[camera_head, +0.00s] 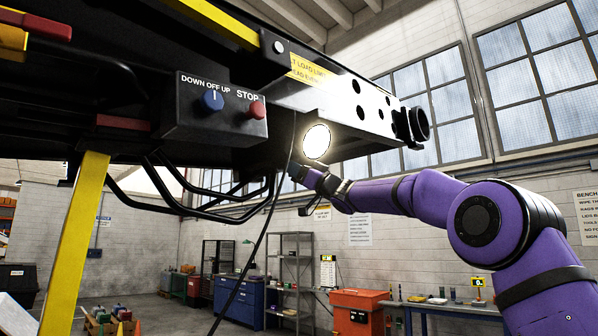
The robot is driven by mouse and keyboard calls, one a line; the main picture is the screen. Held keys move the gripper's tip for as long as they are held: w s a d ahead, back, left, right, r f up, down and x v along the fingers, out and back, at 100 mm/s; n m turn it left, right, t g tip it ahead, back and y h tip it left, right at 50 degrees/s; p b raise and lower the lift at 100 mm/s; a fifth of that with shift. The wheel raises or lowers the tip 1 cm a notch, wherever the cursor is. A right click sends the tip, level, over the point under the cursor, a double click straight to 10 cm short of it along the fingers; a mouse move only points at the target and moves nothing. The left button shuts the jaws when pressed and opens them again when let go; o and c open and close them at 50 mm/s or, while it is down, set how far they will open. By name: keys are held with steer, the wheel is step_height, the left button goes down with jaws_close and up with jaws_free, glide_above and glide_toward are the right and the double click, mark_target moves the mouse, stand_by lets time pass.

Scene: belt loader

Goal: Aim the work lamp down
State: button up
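The work lamp (316,142) shows as a bright round lit face under the belt loader's frame, near the middle of the head view. Its face is turned largely toward my camera. My gripper (296,172) is at the end of my purple arm, just below and left of the lamp face. The gripper is small and dark against the loader's underside, so I cannot tell whether its fingers are open or touching the lamp. The lamp's housing and mount are mostly hidden in the dark behind it.
A control box (212,107) with a blue knob and red STOP button hangs left of the lamp. A dark cable (266,232) hangs beside my gripper. Black tube rails (205,207) and a yellow post (75,245) stand left. A workbench (440,307) is far behind.

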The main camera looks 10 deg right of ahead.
steer(key=v, duration=1.1)
steer(key=shift+w, duration=0.1)
stand_by(0.5)
steer(key=s+a+f+m+g+h, duration=0.1)
steer(key=s+a+f+g+h, duration=0.3)
steer(key=s+f, duration=0.5)
steer(key=s+a+f+m+g+h, duration=0.25)
steer(key=s+a+f+g, duration=0.3)
steer(key=s+f, duration=0.4)
steer(key=s+d+f+m+g+h, duration=0.1)
steer(key=s+d+f+m+h, duration=0.2)
steer(key=s+f, duration=0.7)
steer(key=s+d+f+m+g+h, duration=0.1)
steer(key=s+d+f+m+h, duration=0.3)
steer(key=s, duration=1.3)
steer(key=d+f+h, duration=0.4)
steer(key=d+f, duration=0.2)
steer(key=d, duration=0.1)
steer(key=shift+s+d+f, duration=0.15)
steer(key=shift+d+f, duration=0.05)
